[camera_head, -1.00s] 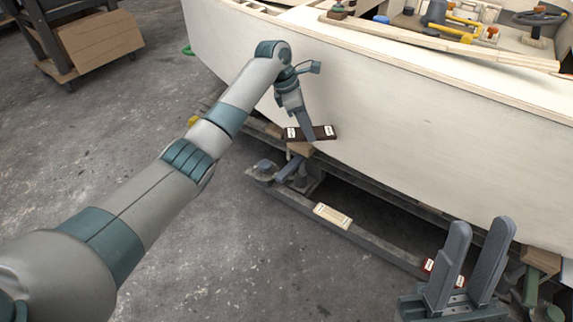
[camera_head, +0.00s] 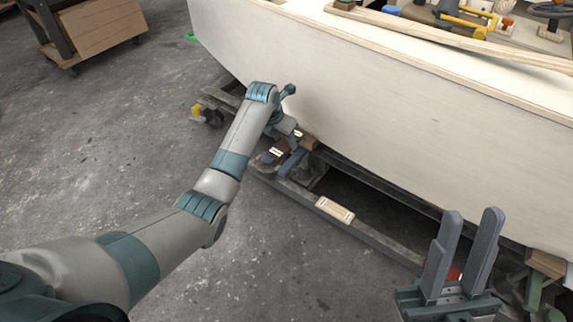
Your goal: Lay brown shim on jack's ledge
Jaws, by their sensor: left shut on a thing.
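The brown shim (camera_head: 268,157) is dark with white labels and shows at the hull's lower edge, partly covered by my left gripper. My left gripper (camera_head: 284,143) points down and is shut on the shim. The shim is at the grey jack (camera_head: 292,164) under the hull. The jack's ledge is mostly hidden by the gripper and shim, so I cannot tell whether the shim touches it. My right gripper (camera_head: 472,228) is at the lower right, open and empty, with its fingers upright and apart.
The pale plywood hull (camera_head: 370,100) stands close behind the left gripper. A light wood shim (camera_head: 335,209) lies on the long grey rail (camera_head: 376,240). A red item (camera_head: 454,275) shows behind the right gripper.

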